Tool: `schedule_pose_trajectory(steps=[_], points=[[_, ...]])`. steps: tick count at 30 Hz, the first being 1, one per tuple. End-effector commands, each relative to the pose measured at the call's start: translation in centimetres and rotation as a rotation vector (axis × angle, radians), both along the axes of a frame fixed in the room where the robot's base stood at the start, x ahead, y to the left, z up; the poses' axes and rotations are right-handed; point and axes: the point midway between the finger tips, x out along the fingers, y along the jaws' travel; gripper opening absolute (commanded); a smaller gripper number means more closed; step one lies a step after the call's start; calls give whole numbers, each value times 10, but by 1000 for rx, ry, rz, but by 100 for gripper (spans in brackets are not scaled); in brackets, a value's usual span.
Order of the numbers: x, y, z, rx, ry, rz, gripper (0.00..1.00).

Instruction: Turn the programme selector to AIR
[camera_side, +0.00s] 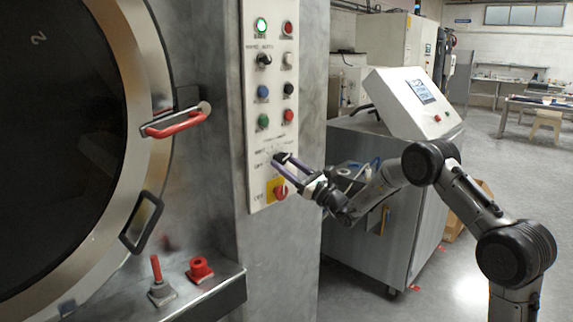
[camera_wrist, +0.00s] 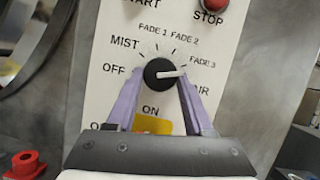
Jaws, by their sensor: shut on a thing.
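The programme selector is a round black knob (camera_wrist: 158,72) with a white pointer, on a white panel in the wrist view. The pointer points right, between FADE 3 and the AIR label (camera_wrist: 201,90), whose first letter is partly hidden by a finger. OFF, MIST, FADE 1 and FADE 2 run around the left and top. My gripper (camera_wrist: 160,79) has its purple fingers on either side of the knob, shut on it. In the side view my gripper (camera_side: 281,162) reaches the lower part of the panel, where the fingers mostly hide the knob.
A red switch on a yellow plate (camera_side: 279,191) sits just below the selector. Buttons rise above it on the panel (camera_side: 265,140). A round door with a red handle (camera_side: 175,123) is at left. A grey cabinet with a screen (camera_side: 420,92) stands behind my arm.

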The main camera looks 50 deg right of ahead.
Motion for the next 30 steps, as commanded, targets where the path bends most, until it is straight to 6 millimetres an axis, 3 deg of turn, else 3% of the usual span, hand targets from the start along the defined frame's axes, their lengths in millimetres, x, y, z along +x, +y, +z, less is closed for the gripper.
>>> schedule_pose_trajectory(steps=[12, 30], points=[[0, 2, 0, 213, 0, 1, 0], [0, 2, 1, 250, -1, 0, 0]])
